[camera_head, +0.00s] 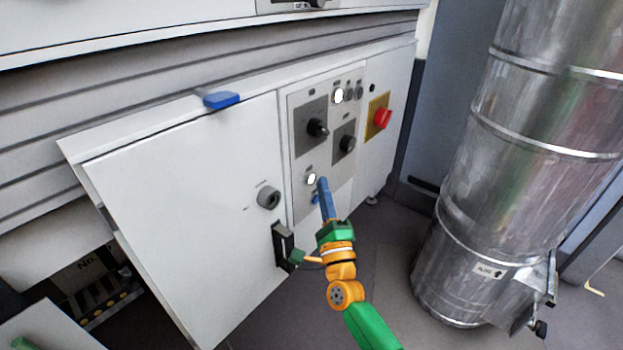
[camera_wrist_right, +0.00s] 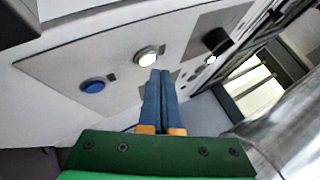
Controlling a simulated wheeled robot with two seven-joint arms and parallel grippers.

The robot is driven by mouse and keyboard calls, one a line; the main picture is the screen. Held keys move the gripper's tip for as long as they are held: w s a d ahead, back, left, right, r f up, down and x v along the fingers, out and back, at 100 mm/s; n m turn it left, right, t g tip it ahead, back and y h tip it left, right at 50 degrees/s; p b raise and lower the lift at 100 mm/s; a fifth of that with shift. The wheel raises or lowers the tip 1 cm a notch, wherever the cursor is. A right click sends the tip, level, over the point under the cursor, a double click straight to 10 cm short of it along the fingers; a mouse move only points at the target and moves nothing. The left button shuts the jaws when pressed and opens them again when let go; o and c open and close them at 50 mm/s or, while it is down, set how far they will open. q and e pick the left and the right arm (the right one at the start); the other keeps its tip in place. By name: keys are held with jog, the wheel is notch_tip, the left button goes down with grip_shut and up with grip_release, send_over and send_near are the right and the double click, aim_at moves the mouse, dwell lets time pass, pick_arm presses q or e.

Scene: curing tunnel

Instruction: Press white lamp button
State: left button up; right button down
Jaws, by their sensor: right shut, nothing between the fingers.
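The white lamp button (camera_head: 311,179) is lit and sits low on the grey control panel (camera_head: 300,205) of the white cabinet. It also shows in the right wrist view (camera_wrist_right: 146,57), with a metal ring around it. My right gripper (camera_head: 323,180) is shut and empty, its blue fingers just to the right of the white button in the head view. In the right wrist view its fingertips (camera_wrist_right: 160,72) lie just below the button; I cannot tell whether they touch. A blue button (camera_wrist_right: 93,86) is beside the white one. My left gripper is not in view.
Two black knobs (camera_head: 317,128) (camera_head: 347,143) and another white lamp (camera_head: 338,96) are higher on the panel. A red switch (camera_head: 382,118) on yellow is to the right. A big metal duct (camera_head: 500,170) stands at right, with floor between.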

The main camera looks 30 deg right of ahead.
jog(key=shift+w, duration=0.15)
dwell(0.6)
jog(key=shift+w+a, duration=0.15)
jog(key=shift+w, duration=0.1)
jog(key=shift+w+a+b, duration=0.15)
jog(key=shift+w+b, duration=0.2)
jog(key=shift+b, duration=0.05)
dwell(0.5)
jog(key=shift+s, duration=0.1)
jog(key=shift+s+d+p, duration=0.3)
jog(key=shift+s+p, duration=0.05)
jog(key=shift+s, duration=0.3)
jog(key=s, duration=0.1)
jog(key=s+d+p, duration=0.1)
jog(key=s, duration=0.1)
jog(key=s+d, duration=0.1)
jog(key=shift+s+p, duration=0.3)
